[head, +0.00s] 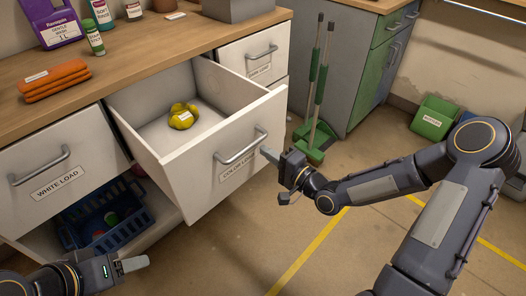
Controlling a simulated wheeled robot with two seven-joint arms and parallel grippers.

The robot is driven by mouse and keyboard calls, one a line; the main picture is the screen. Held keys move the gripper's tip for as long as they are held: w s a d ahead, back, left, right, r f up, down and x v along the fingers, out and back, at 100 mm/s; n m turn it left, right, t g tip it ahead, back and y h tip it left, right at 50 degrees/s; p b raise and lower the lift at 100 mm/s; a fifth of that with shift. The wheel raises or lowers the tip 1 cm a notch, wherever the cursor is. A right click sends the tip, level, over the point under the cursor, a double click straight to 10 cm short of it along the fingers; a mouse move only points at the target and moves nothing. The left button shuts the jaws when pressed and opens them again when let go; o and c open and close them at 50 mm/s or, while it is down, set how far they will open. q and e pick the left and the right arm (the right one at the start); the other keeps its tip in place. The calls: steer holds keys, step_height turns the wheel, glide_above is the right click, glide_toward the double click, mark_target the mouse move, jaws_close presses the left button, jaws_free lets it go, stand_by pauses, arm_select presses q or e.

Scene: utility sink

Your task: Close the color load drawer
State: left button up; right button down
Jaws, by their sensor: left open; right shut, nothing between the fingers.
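The color load drawer (207,158) is pulled far out of the wooden-topped cabinet in the head view. Its white front carries a grey bar handle (242,147) and a label reading COLOR LOAD. A yellow crumpled item (183,116) with a small tag lies inside the drawer. My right gripper (266,154) is shut and empty, close to the drawer front just right of the handle; I cannot tell whether it touches. My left gripper (132,264) is open at the bottom left, below and apart from the drawer.
The white load drawer (60,172) and another drawer at the right (254,56) are shut. A blue basket (105,220) sits on the shelf below. Orange folded cloths (54,80) lie on the counter. A broom and dustpan (315,138) stand right of the cabinet. Floor ahead is clear.

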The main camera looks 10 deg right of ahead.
arm_select(q)
steer(key=shift+f, duration=0.2)
arm_select(e)
steer(key=shift+x, duration=1.15)
